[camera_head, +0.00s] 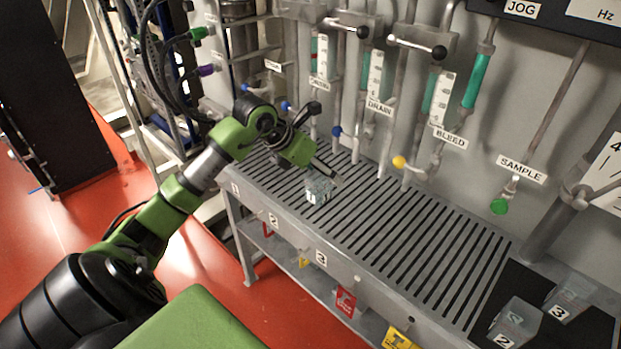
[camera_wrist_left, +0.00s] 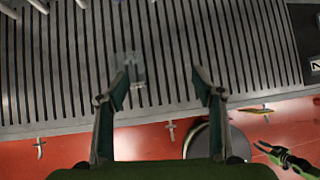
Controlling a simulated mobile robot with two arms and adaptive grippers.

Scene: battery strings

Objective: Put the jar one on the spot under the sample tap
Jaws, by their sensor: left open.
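Jar one (camera_head: 319,189) is a small clear jar with a "1" label, standing on the slatted bench top toward its left part. My left gripper (camera_head: 327,171) is right at the jar in the head view. In the left wrist view its two fingers (camera_wrist_left: 162,88) are apart, and the clear jar (camera_wrist_left: 131,68) shows close to the left fingertip, not centred between them. Whether they touch is unclear. The sample tap (camera_head: 499,206) has a green knob under a "SAMPLE" label at the right. No marked spot is clear below it. My right gripper (camera_wrist_left: 268,150) seems to show small at the lower right of the wrist view.
Jars two (camera_head: 515,322) and three (camera_head: 567,297) stand on a black mat (camera_head: 508,283) at the bench's right end. Other taps and pipes, with "DRAIN" and "BLEED" labels, line the wall behind. The slats (camera_head: 420,245) between jar one and the mat are clear.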

